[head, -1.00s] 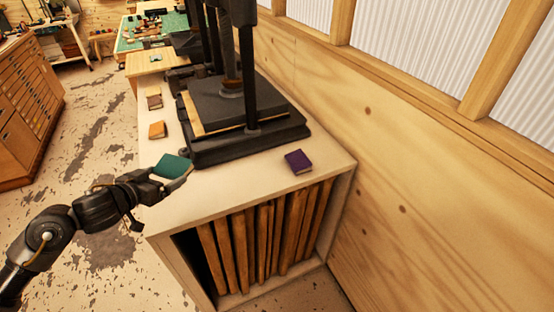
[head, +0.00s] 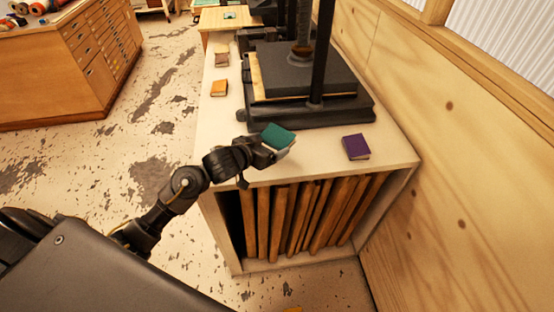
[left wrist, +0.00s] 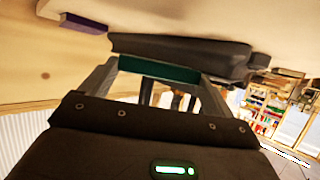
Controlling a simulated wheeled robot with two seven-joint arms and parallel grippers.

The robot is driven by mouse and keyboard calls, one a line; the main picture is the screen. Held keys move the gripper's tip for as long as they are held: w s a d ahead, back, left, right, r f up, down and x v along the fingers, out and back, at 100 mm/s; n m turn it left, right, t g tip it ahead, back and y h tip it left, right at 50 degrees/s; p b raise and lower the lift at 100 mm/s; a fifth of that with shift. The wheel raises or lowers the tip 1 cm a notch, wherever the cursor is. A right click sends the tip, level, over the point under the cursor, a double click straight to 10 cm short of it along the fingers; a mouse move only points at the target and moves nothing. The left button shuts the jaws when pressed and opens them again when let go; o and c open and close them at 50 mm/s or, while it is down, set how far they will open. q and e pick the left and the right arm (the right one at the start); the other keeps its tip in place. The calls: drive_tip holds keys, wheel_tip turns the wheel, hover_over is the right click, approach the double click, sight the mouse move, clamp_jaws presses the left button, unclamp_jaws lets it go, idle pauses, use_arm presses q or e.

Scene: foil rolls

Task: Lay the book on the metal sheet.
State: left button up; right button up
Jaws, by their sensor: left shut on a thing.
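A teal book (head: 278,137) with pale page edges is in my left gripper (head: 266,149), over the near end of the pale cabinet top. In the left wrist view the book's teal side (left wrist: 158,69) shows between the two fingers (left wrist: 158,76), which are shut on it. A gap under the book cannot be judged. A purple book (head: 355,147) lies on the cabinet top to the right. An orange book (head: 219,89) and a brown book (head: 222,60) lie along the left edge. I cannot pick out a metal sheet with certainty. My right gripper is not in view.
A black press (head: 313,106) with upright posts stands on the cabinet top (head: 212,135) behind the teal book. Boards stand in the open shelf below. A wooden wall (head: 450,160) closes the right side. Clear top lies between the teal and purple books.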

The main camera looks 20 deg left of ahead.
use_arm(q)
drive_tip(key=shift+w+d+f, duration=0.2)
drive_tip(key=shift+d+f, duration=0.25)
drive_tip(key=shift+f, duration=0.15)
drive_tip(key=shift+w+d+f, duration=0.2)
drive_tip(key=shift+d+f, duration=0.2)
drive_tip(key=shift+f, duration=0.15)
drive_tip(key=shift+d+f, duration=0.1)
drive_tip(key=shift+f, duration=1.6)
drive_tip(key=shift+f, duration=0.15)
drive_tip(key=o, duration=0.8)
drive_tip(key=shift+c, duration=0.2)
